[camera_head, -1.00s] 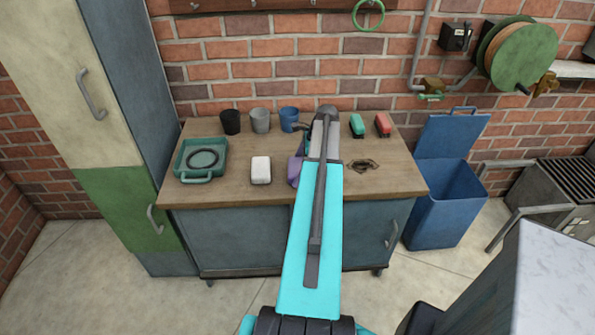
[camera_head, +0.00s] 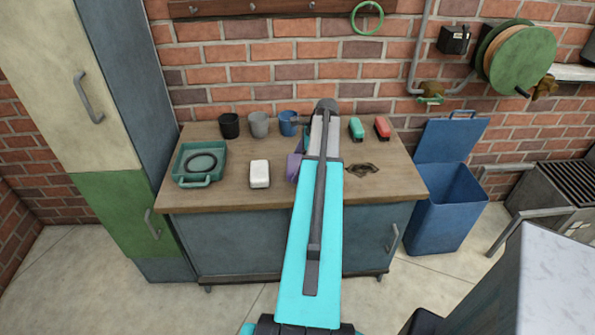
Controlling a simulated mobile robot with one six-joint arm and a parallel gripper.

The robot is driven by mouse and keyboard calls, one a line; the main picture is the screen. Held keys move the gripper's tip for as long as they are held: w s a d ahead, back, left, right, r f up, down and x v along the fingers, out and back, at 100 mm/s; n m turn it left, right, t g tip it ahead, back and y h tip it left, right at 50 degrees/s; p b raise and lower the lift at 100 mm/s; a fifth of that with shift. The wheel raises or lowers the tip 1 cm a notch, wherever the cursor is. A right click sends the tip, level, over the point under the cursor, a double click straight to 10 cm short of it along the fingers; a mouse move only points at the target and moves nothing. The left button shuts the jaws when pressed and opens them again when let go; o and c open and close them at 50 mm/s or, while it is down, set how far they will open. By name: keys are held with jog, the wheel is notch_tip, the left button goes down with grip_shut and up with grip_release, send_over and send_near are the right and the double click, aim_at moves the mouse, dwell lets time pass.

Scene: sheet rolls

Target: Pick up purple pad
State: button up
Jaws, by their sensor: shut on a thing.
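The purple pad (camera_head: 293,167) shows only in part, at the left edge of my arm above the middle of the workbench. My arm hides the rest of it. My gripper (camera_head: 301,150) is mostly hidden behind the arm; a dark part of it shows just above the pad. It is shut on the purple pad. The arm hides how the fingers sit on the pad and any gap between pad and bench top.
On the wooden workbench (camera_head: 230,198) stand a green tray (camera_head: 178,165) with a dark ring, a white block (camera_head: 260,174), black, grey and blue cups (camera_head: 288,122), a green stapler-like object (camera_head: 356,128), a red one (camera_head: 382,128) and a dark brown item (camera_head: 362,169).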

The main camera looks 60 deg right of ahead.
jog(key=s+d+b, duration=0.1)
jog(key=s, duration=0.4)
jog(key=s+d+r+b, duration=0.1)
jog(key=s+d, duration=0.1)
jog(key=s, duration=0.3)
jog(key=s+d+b, duration=0.1)
jog(key=s, duration=0.4)
jog(key=shift+s+d+r+b, duration=0.2)
jog(key=shift+r+b, duration=0.15)
